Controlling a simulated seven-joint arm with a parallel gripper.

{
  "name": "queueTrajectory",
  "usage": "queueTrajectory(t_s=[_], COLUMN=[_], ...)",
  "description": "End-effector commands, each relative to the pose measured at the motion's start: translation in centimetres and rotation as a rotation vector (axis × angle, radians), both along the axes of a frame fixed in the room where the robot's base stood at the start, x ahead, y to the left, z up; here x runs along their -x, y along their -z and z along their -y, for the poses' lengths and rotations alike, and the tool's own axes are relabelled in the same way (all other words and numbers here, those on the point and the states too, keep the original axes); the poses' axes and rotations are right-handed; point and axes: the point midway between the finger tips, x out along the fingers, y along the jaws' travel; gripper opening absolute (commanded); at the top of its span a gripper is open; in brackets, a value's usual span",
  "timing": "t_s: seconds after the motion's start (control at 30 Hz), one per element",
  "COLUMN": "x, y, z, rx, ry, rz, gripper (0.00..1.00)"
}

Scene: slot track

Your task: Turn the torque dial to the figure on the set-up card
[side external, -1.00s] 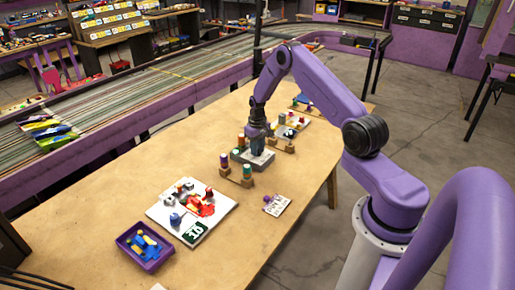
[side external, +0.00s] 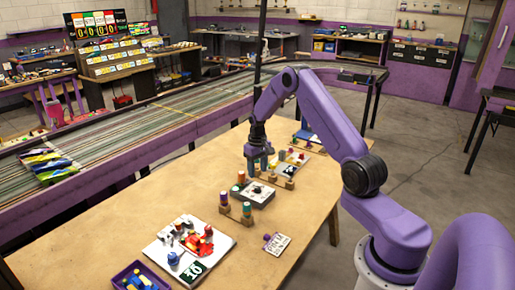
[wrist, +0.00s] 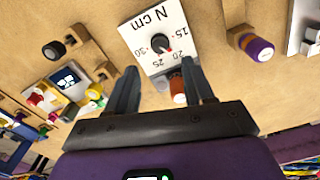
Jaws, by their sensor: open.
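The torque dial is a black knob with a red mark (wrist: 160,43) on a white plate lettered "N cm" (wrist: 150,18) in the wrist view. Figures 15, 20, 25 and 30 ring it, and the red mark seems to point near 20. In the side view the dial's grey block (side external: 262,201) stands on the table. My gripper (wrist: 159,68) is open and empty, with the dial ahead of and between its fingers. In the side view my gripper (side external: 258,168) is above the block's far side, apart from it. A dark green card (side external: 192,272) bears white figures, perhaps 10; I cannot tell whether it is the set-up card.
Small posts with coloured caps (side external: 247,211) stand close around the block. A white tag (side external: 278,243) lies nearer the right edge. A white board with red parts (side external: 165,243) and a purple tray (side external: 120,275) are at the front.

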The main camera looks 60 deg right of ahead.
Motion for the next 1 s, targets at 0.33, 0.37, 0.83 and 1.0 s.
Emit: queueTrajectory(t_s=[0.33,0.37,0.83,1.0], x=[0.0,0.0,0.0,0.0], y=[-7.0,-7.5,-9.6,-9.7], z=[0.0,0.0,0.0,-0.3], rx=[0.001,0.001,0.0,0.0], ry=[0.0,0.0,0.0,-0.005], rz=[0.003,0.003,-0.001,0.0], gripper=[0.52,0.52,0.52,0.52])
